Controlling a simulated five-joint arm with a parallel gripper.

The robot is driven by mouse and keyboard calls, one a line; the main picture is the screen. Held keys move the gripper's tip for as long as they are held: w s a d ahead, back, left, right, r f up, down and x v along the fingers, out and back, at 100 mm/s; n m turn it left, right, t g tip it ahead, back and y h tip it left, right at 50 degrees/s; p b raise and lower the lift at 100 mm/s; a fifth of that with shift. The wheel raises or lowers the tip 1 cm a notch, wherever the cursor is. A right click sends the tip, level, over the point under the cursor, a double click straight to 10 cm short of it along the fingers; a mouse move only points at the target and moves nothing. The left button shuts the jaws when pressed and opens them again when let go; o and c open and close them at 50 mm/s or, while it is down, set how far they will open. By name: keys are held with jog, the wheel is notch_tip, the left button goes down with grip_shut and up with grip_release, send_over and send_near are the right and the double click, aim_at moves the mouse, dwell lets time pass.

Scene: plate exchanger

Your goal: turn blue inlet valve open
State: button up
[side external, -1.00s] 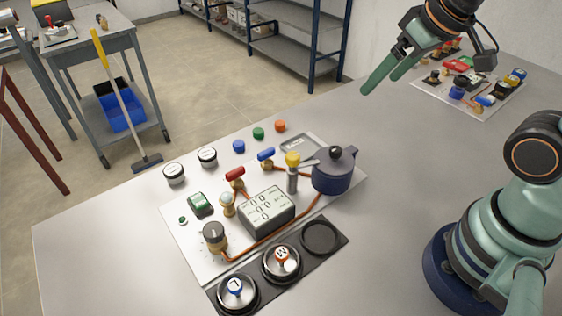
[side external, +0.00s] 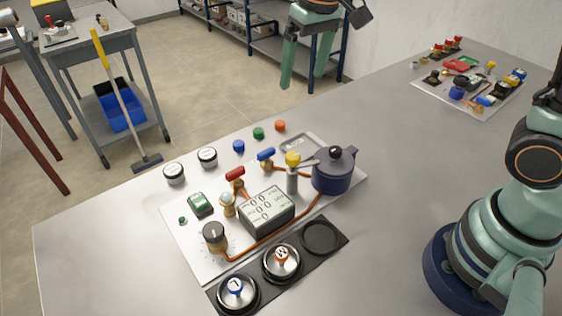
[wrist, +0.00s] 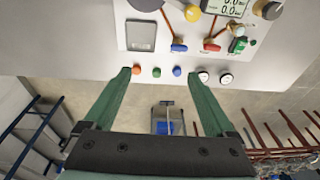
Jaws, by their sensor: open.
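The blue valve handle (side external: 266,154) sits near the back edge of the white panel (side external: 190,240), on an orange pipe. It also shows in the wrist view (wrist: 178,48), above and between my fingertips. A red valve handle (side external: 235,173) is to its left in the side view. My gripper (side external: 303,82) is open and empty. It hangs high, beyond the blue handle and apart from it. In the wrist view my two fingers (wrist: 158,74) are spread wide with nothing between them.
Blue (side external: 239,146), green (side external: 258,133) and orange (side external: 280,126) buttons lie behind the panel. A yellow-topped valve (side external: 292,160), a dark blue pot (side external: 332,172) and a grey display box (side external: 266,211) stand close by.

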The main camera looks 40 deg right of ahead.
jog(key=g, duration=0.2)
send_near(266, 151)
notch_tip(266, 151, down, 8)
jog(key=shift+a+f, duration=0.1)
jog(key=shift+f, duration=0.15)
jog(key=c, duration=1.4)
